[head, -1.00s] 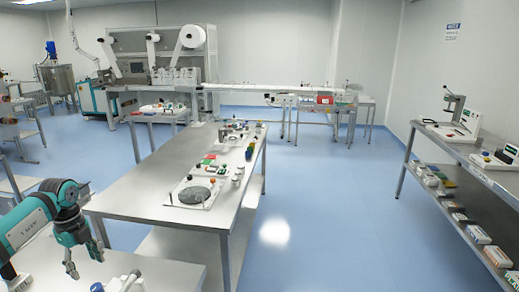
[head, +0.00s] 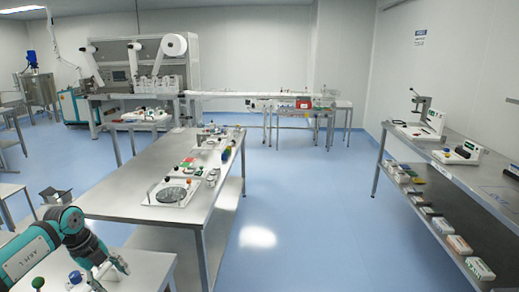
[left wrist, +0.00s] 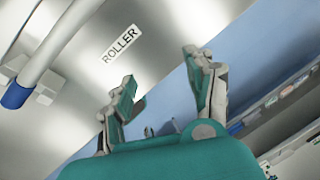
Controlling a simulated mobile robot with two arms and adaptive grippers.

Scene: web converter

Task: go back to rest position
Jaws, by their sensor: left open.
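My left arm comes in at the lower left of the head view, bent over the near metal table. Its gripper (head: 118,262) is above that table's top. In the left wrist view the left gripper (left wrist: 160,75) has its two fingers apart, with nothing between them. Behind the fingers is a metal surface with a label reading ROLLER (left wrist: 121,44). My right gripper is in neither view.
A near metal table (head: 140,262) carries small items with blue and green tops. A long metal table (head: 120,204) holds a dark round disc plate (head: 172,194) and small parts. A shelf unit (head: 470,150) stands right. Blue floor (head: 300,220) between is clear.

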